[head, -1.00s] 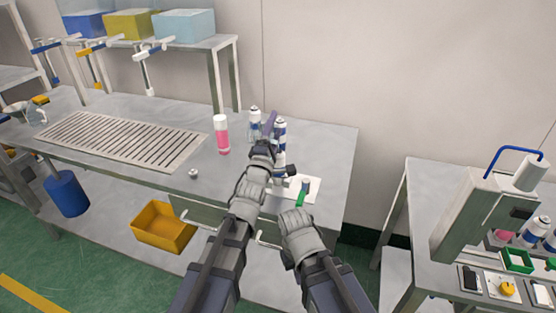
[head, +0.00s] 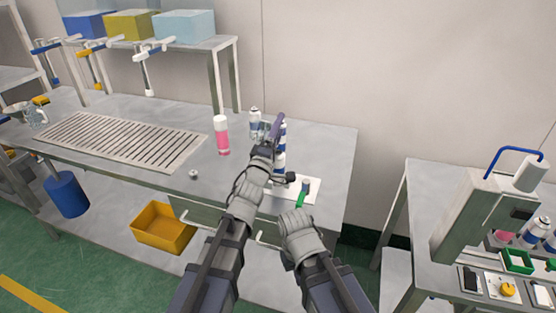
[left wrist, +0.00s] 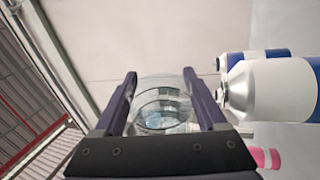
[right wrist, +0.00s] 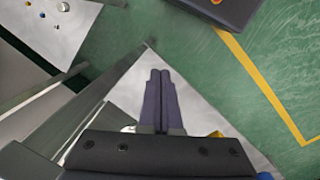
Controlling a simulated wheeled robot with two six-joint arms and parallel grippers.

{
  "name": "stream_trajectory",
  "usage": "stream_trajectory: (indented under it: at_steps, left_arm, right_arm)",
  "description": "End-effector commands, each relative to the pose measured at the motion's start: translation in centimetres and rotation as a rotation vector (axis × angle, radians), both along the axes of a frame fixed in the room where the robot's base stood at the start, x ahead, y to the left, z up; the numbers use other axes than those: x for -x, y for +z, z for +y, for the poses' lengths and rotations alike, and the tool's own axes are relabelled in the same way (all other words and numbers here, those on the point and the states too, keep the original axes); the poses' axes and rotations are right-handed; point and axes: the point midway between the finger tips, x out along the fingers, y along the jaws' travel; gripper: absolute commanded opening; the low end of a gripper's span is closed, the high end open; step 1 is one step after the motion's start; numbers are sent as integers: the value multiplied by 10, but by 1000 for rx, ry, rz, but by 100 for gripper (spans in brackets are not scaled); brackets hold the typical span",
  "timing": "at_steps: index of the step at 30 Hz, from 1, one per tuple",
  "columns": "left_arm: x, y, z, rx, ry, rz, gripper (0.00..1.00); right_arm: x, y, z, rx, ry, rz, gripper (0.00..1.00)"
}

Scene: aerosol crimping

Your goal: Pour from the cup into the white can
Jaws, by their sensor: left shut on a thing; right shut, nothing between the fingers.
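My left gripper (head: 272,130) is shut on a clear glass cup (left wrist: 160,103), which shows between its fingers in the left wrist view (left wrist: 160,88). The gripper is above the table among the white-and-blue cans. One such can (head: 254,120) stands just left of the gripper and another (head: 281,140) is partly hidden behind it. I cannot tell whether liquid leaves the cup. My right gripper (right wrist: 160,75) is shut and empty, low at the table front.
A pink-and-white can (head: 221,137) stands left of the cans. A white sheet (head: 312,188) with a green-handled item (head: 301,198) lies on the table near my right arm. A slotted plate (head: 120,140) covers the left. A yellow bin (head: 163,228) sits below.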

Motion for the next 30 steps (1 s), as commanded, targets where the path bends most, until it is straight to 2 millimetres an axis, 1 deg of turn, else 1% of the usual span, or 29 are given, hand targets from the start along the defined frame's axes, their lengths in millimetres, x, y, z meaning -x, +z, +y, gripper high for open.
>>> stream_trajectory:
  at_steps: [11, 19, 30]
  left_arm:
    - [0, 0, -1, -17, -1, -6, 16]
    - [2, 1, -6, -145, 0, -48, 16]
    - [2, 1, -6, -148, 0, -49, 16]
  right_arm:
    - [0, 0, 0, 0, 0, 0, 0]
    - [0, 3, 0, 0, 0, 0, 0]
    - [0, 3, 0, 0, 0, 0, 0]
